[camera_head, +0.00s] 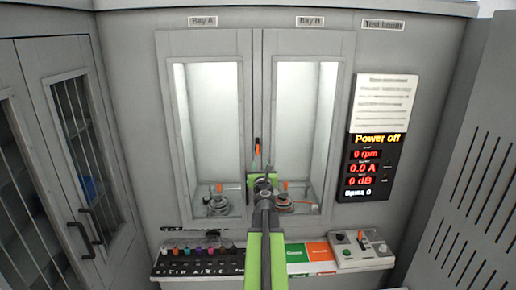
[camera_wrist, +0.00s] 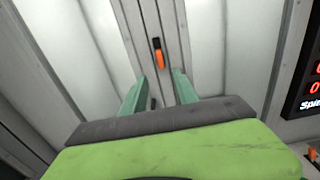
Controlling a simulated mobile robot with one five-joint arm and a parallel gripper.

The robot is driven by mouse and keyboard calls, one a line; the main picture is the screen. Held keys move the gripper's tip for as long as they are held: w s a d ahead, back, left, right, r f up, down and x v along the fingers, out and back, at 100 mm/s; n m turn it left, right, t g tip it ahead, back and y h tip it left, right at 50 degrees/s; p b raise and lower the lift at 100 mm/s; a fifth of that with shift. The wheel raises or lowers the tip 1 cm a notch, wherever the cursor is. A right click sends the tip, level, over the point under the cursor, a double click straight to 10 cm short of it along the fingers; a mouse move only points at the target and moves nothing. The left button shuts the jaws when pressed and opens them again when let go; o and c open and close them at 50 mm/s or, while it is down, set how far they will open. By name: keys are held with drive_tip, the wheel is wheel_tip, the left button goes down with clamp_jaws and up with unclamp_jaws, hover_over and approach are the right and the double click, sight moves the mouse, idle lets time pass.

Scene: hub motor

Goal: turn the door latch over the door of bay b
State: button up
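The door latch is a small black piece with an orange lower end (camera_head: 257,146) on the narrow strip between the two bay doors. It points downward. It also shows in the wrist view (camera_wrist: 158,53), above and beyond my fingertips. The bay B door (camera_head: 306,95) is the right one, with a tall lit window, and looks closed. My gripper (camera_head: 262,178) is in front of the strip, below the latch in the head view. In the wrist view its two teal fingers (camera_wrist: 159,74) are apart with no object held. A small dark part shows between them, partly hidden.
The bay A door (camera_head: 203,95) is on the left. A display (camera_head: 368,165) reading "Power off" is at the right. A console ledge with colored knobs (camera_head: 200,257) and a lever box (camera_head: 362,248) stands below. Cabinets flank both sides.

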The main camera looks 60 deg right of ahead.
sight(258, 150)
drive_tip(key=x, duration=1.6)
drive_tip(key=shift+d, duration=0.2)
